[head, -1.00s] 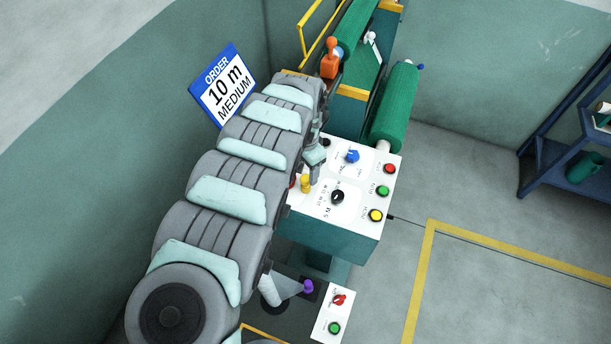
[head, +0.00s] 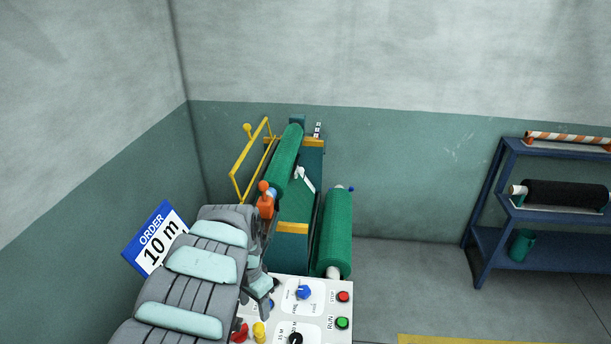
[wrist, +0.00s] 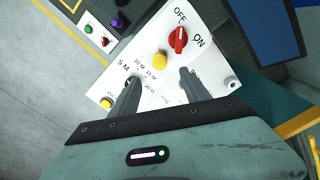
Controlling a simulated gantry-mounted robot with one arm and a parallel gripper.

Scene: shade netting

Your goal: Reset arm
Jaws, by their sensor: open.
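My gripper (head: 266,298) hangs over the left part of the white control panel (head: 318,287) in the head view, partly hidden by my arm. In the wrist view my gripper (wrist: 158,78) has its two fingers spread apart with nothing between them. Beyond the fingertips are a yellow knob (wrist: 160,60) and a red OFF/ON switch (wrist: 178,40). The left finger covers much of the length dial. The head view also shows the red switch (head: 240,332), yellow knob (head: 259,331), blue knob (head: 303,292) and black dial (head: 295,339).
A machine with a green net roll (head: 287,160) and an orange-handled lever (head: 265,198) stands behind the panel. Another green roll (head: 334,235) is at its right. The order sign (head: 155,238) is left of my arm. A blue shelf (head: 480,245) stands far right, with clear floor between.

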